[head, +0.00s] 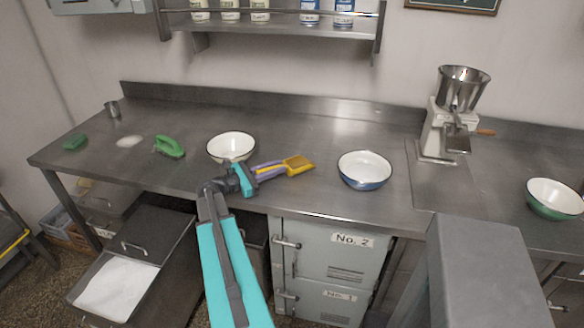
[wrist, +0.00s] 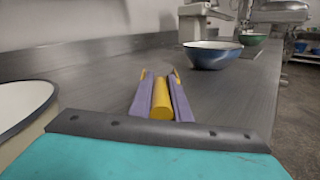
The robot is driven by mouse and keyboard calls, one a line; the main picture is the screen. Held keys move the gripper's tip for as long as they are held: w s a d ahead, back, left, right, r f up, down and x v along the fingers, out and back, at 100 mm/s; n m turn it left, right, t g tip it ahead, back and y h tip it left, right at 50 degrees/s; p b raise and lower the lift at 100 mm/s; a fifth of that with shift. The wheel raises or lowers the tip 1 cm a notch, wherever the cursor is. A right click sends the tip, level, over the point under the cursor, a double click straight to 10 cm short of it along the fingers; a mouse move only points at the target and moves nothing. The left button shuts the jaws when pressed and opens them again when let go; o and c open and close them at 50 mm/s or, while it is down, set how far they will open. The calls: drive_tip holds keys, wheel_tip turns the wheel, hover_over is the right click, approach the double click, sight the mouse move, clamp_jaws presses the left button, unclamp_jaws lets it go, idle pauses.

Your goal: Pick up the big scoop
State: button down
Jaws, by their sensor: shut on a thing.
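The yellow scoop (head: 299,165) is just above or on the steel counter, between the cream bowl and the blue bowl. In the wrist view its yellow handle (wrist: 161,100) lies between the two purple fingers. My gripper (head: 279,168) is shut on the scoop's handle, and the scoop's pan points right. In the wrist view the handle and fingers hide most of the pan. I cannot tell whether the scoop touches the counter.
A cream bowl (head: 231,146) stands close behind my wrist, and a blue bowl (head: 364,170) stands to the right of the scoop. A green bowl (head: 554,199) and a grinder (head: 450,120) are farther right. A green brush (head: 169,147) lies left. The counter behind is clear.

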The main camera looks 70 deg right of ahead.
drive_tip(key=shift+r, duration=0.15)
drive_tip(key=shift+r+b, duration=0.5)
drive_tip(key=shift+r, duration=0.5)
drive_tip(key=shift+s+a+r+b, duration=0.2)
drive_tip(key=shift+a+r+b, duration=0.15)
drive_tip(key=shift+r, duration=0.3)
drive_tip(key=s+a, duration=0.1)
drive_tip(key=a, duration=0.1)
drive_tip(key=s+a+b, duration=0.1)
drive_tip(key=a, duration=0.3)
drive_tip(key=shift+s+a+r+b, duration=0.3)
drive_tip(key=shift+s+a+b, duration=0.05)
drive_tip(key=shift+s, duration=0.05)
drive_tip(key=shift+s+a+r+b, duration=0.15)
drive_tip(key=shift+s+a, duration=0.1)
drive_tip(key=shift+a, duration=0.4)
drive_tip(key=shift+s+a+b, duration=0.15)
drive_tip(key=shift+s+a, duration=0.1)
drive_tip(key=shift+a, duration=0.4)
drive_tip(key=shift+r+p, duration=0.2)
drive_tip(key=shift+p, duration=0.9)
drive_tip(key=shift+a+r+p, duration=0.1)
drive_tip(key=shift+a+p, duration=0.1)
drive_tip(key=shift+p, duration=0.55)
drive_tip(key=p, duration=0.3)
drive_tip(key=a+p, duration=0.1)
drive_tip(key=p, duration=0.2)
drive_tip(key=shift+s+a, duration=0.15)
drive_tip(key=shift+s, duration=0.15)
